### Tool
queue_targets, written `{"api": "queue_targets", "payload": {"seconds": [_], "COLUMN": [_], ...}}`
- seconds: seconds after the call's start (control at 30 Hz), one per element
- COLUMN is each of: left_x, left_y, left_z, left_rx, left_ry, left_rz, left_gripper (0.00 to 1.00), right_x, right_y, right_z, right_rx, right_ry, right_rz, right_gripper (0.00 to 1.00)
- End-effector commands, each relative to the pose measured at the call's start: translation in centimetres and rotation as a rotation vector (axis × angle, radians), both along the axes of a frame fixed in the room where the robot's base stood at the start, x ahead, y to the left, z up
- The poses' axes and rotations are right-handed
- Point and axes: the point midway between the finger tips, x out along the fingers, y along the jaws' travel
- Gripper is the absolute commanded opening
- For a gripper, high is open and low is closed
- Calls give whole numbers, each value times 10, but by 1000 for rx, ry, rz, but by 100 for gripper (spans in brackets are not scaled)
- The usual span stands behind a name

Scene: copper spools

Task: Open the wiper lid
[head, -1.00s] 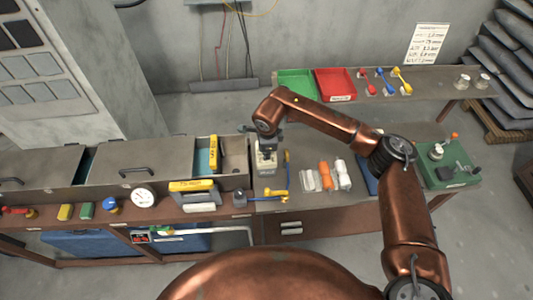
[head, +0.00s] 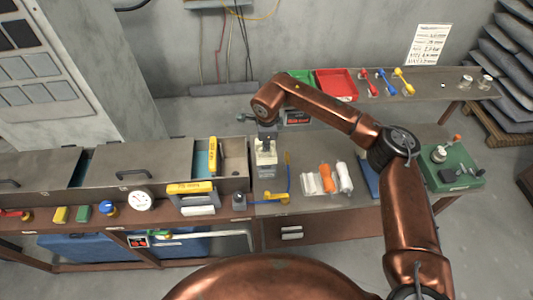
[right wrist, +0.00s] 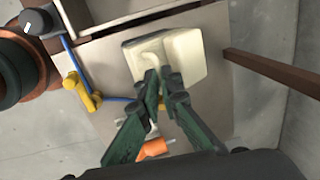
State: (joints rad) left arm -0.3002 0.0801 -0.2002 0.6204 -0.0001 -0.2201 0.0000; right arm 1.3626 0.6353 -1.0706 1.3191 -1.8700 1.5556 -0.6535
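A cream box (head: 265,172), which I take for the wiper dispenser, stands on the bench just right of the open drawer. In the right wrist view its top shows as two pale, rounded parts side by side, a left part (right wrist: 143,52) and a larger right part (right wrist: 186,56). I cannot tell how far the lid is raised. My right gripper (head: 266,136) points down just above the box. In the right wrist view its fingertips (right wrist: 161,86) are close together over the box's near edge, with a narrow gap; I cannot tell if they grip the lid. My left gripper is out of view.
Beside the box lie a yellow-and-blue tool (head: 272,197) and white and orange bottles (head: 326,177). An open compartment with a yellow item (head: 212,155) is left. A red tray (head: 336,84) sits on the back shelf.

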Motion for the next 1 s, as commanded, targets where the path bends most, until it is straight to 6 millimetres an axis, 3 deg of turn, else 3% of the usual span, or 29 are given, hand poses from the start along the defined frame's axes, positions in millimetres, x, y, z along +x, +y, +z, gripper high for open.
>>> {"api": "queue_targets", "payload": {"seconds": [0.27,0.63,1.0], "left_x": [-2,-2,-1], "left_y": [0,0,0], "left_z": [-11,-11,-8], "left_rx": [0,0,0], "left_ry": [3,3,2], "left_rz": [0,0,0], "left_gripper": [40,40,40], "right_x": [20,19,21], "right_y": [-2,-2,-2], "right_z": [1,0,6], "right_rx": [-4,-5,-6], "right_ry": [2,3,2], "right_rz": [-3,-3,-4], "right_gripper": [0,24,24]}}
